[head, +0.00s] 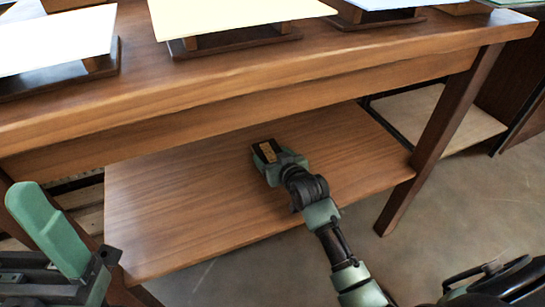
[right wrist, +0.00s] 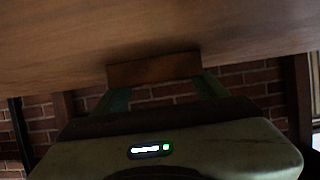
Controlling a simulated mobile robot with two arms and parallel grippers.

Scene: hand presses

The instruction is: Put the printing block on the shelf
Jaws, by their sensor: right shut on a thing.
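My right gripper (head: 270,157) reaches in under the table top, over the lower wooden shelf (head: 165,215). In the right wrist view the printing block (right wrist: 153,69) is a brown bar between my two green fingers, right against or very close to a broad wooden surface (right wrist: 230,30). I cannot tell whether it touches. The fingertips are partly hidden.
The table top (head: 240,75) overhangs the shelf and carries boards with paper sheets (head: 230,15). A table leg (head: 440,140) stands right of my right arm. The shelf around the block is clear. A green upright part (head: 48,230) with dark metal shows at lower left.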

